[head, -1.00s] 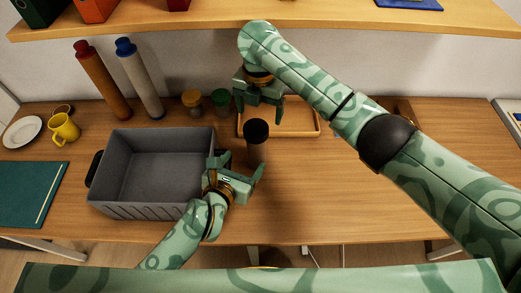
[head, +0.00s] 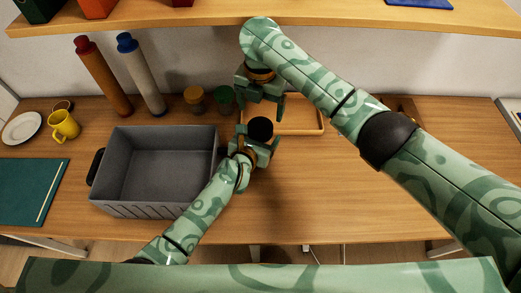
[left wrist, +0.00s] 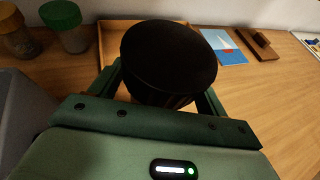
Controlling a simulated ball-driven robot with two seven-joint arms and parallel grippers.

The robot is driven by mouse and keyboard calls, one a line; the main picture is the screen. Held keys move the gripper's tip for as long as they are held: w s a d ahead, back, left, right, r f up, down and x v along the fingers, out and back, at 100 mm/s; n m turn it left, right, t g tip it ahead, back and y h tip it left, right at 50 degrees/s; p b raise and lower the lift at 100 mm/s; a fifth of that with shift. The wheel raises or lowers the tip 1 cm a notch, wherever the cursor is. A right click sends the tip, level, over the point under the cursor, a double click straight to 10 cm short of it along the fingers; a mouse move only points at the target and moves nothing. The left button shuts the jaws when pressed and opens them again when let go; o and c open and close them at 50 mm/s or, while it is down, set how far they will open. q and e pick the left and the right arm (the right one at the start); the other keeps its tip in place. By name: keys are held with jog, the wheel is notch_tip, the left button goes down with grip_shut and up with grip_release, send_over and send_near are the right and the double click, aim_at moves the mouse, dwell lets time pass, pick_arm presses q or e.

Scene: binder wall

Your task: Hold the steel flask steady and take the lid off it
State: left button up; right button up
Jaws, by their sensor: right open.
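The steel flask stands upright on the table, seen from above. Its round black lid (head: 260,130) hides most of the body; the lid also fills the middle of the left wrist view (left wrist: 168,58). My left gripper (head: 258,136) is at the flask, with a finger on each side of it below the lid. Whether the fingers press on the body is hidden by the lid. My right gripper (head: 262,101) is open and empty, pointing down behind the flask, over the wooden tray.
A wooden tray (head: 313,132) lies behind the flask. A grey crate (head: 152,211) stands left of it. An orange-lidded jar (head: 194,94) and a green-lidded jar (head: 222,95) stand at the back. A shelf (head: 330,18) runs above. The table right of the flask is clear.

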aim_at(260, 126)
pick_arm(q)
grip_shut()
pick_arm(e)
jog(key=shift+w, duration=0.1)
jog(key=m, duration=0.4)
jog(key=shift+w+a+m, duration=0.1)
jog(key=shift+a+m, duration=0.05)
jog(key=shift+m, duration=0.15)
jog(key=m, duration=0.6)
jog(key=shift+w+a+r, duration=0.1)
jog(key=shift+r, duration=0.05)
jog(key=m, duration=0.6)
jog(key=shift+w+a+r+t, duration=0.1)
jog(key=shift+w+t, duration=0.05)
jog(key=shift+t, duration=0.15)
jog(key=m, duration=0.3)
jog(key=shift+m, duration=0.3)
jog(key=m, duration=0.9)
jog(key=shift+s, duration=0.2)
jog(key=m, duration=0.6)
jog(key=shift+s+d+f, duration=0.15)
jog(key=shift+d+f, duration=0.1)
jog(key=shift+f, duration=0.1)
jog(key=shift+f+m, duration=0.25)
jog(key=shift+m, duration=0.05)
notch_tip(260, 126, down, 7)
jog(key=shift+f, duration=0.2)
pick_arm(q)
jog(key=shift+f, duration=0.1)
